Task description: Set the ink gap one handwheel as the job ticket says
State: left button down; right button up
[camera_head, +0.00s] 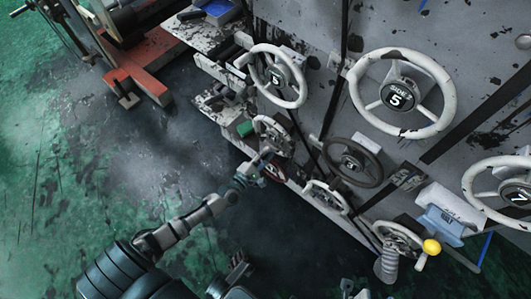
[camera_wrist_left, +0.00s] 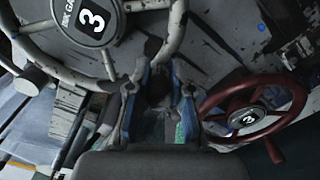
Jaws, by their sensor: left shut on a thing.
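A worn white handwheel (camera_wrist_left: 103,30) fills the upper left of the left wrist view. Its hub reads "INK GA", cut off, with a large 3; whether it is one or two cannot be read. It appears to be the white wheel (camera_head: 257,124) in the head view, seen edge-on with its hub face unreadable. My left gripper (camera_wrist_left: 157,85) is shut on its lower right rim, one finger each side. In the head view the gripper (camera_head: 262,163) is small at that wheel's lower edge.
A red handwheel (camera_wrist_left: 248,112) showing 3 is close right of the gripper. Other wheels are on the panel: white (camera_head: 276,79) and "SIDE" (camera_head: 402,93) at 5, dark (camera_head: 352,163), and one at 7 (camera_head: 515,194). A yellow knob (camera_head: 431,246) sticks out lower right. The floor at left is open.

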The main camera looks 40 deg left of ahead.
pick_arm(q)
jog(key=shift+s+d+f, duration=0.1)
jog(key=shift+s+f, duration=0.05)
jog(key=shift+f, duration=0.3)
jog(key=c, duration=1)
grip_release()
jog(key=shift+c, duration=0.2)
jog(key=shift+r, duration=0.1)
jog(key=shift+r, duration=0.1)
jog(key=s+a, duration=0.1)
jog(key=s, duration=1)
jog(key=shift+s, duration=0.35)
